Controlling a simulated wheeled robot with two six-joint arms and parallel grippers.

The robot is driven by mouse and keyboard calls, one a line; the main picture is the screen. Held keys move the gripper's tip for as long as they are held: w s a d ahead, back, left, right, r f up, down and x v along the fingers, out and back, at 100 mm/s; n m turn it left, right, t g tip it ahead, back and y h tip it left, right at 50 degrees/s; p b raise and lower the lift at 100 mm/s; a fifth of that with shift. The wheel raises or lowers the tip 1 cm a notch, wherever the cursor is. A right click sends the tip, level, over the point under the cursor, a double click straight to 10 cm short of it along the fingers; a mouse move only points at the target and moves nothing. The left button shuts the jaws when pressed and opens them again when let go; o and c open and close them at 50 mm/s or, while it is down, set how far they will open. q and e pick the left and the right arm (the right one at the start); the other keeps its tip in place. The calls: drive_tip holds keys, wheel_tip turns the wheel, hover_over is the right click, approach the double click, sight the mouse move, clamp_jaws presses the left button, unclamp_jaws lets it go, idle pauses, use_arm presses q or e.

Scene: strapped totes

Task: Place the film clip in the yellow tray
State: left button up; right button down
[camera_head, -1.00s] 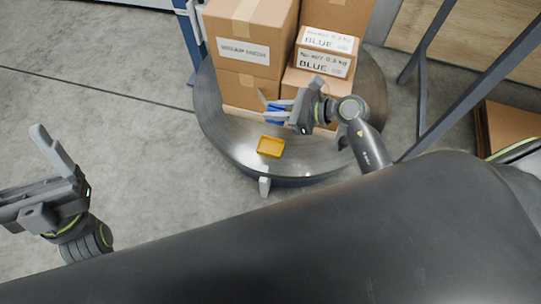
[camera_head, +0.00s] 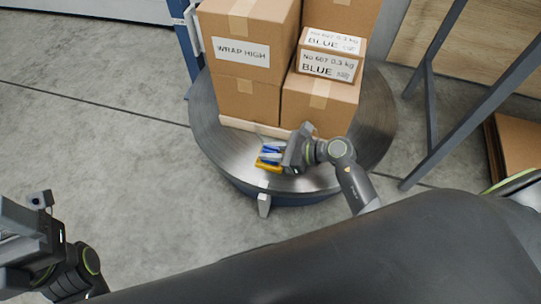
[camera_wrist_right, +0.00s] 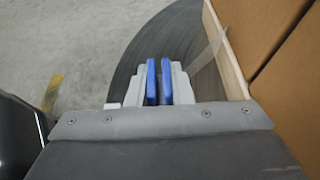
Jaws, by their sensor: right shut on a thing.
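The film clip (camera_head: 270,149) is blue and sits between the grey fingers of my right gripper (camera_head: 275,154). In the right wrist view the clip (camera_wrist_right: 151,82) shows as two blue plates side by side between the fingers (camera_wrist_right: 158,80). I cannot tell whether the clip touches the tray.
Stacked cardboard boxes (camera_head: 247,100) stand on the turntable (camera_head: 225,150) just behind the right gripper. A translucent film strip (camera_wrist_right: 208,50) hangs beside them. A grey metal frame (camera_head: 430,110) stands to the right. The concrete floor (camera_head: 120,140) at left is clear.

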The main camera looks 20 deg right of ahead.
drive_tip(key=shift+f, duration=0.6)
drive_tip(key=shift+r, duration=0.15)
drive_tip(key=shift+f, duration=0.2)
drive_tip(key=c, duration=1.3)
unclamp_jaws()
